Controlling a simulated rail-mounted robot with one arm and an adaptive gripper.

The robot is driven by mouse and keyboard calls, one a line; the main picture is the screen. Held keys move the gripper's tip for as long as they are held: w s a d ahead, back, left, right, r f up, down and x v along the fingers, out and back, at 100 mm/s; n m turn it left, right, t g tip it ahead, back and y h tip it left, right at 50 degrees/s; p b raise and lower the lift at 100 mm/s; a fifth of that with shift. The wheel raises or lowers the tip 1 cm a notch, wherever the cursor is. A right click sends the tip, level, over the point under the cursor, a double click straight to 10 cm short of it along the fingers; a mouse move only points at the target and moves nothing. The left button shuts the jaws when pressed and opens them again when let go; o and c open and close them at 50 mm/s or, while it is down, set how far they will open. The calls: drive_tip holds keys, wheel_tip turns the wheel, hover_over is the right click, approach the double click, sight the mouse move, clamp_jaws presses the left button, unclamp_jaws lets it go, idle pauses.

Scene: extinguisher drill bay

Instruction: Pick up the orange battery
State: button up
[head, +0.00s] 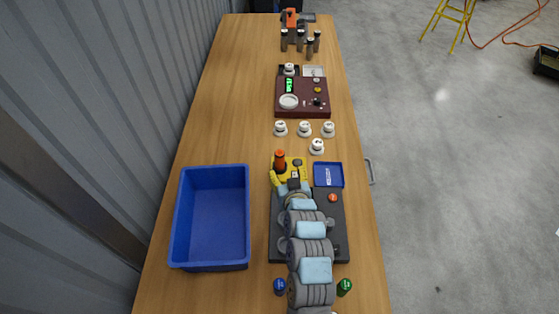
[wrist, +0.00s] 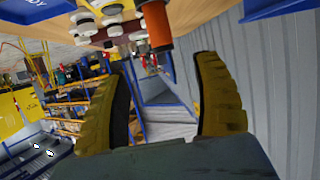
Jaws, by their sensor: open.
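The orange battery (head: 280,158) is an upright orange cylinder with a dark lower part, standing on the wooden table just beyond my gripper (head: 288,171) in the head view. In the wrist view the orange battery (wrist: 157,27) shows at the top, between the lines of my two yellow fingers. My gripper (wrist: 165,62) is open there, with nothing between the fingers. The battery looks to be beyond or beside the fingertips; I cannot tell the exact gap. Its lower end is partly hidden behind my gripper in the head view.
A blue bin (head: 246,220) stands at the left. A small blue tray (head: 328,175) lies right of my gripper. Several white round pieces (head: 304,129) and a maroon device (head: 302,108) stand farther back. Blue (head: 280,287) and green (head: 344,287) cylinders flank my arm.

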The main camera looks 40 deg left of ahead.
sight(281, 160)
drive_tip(key=x, duration=0.5)
drive_tip(key=shift+a+f, duration=0.1)
drive_tip(key=shift+f, duration=0.05)
drive_tip(key=shift+x, duration=1.05)
drive_tip(key=shift+f+b+x, duration=0.25)
drive_tip(key=shift+b+x, duration=0.1)
drive_tip(key=shift+x, duration=1.65)
drive_tip(key=shift+s, duration=0.1)
clamp_jaws()
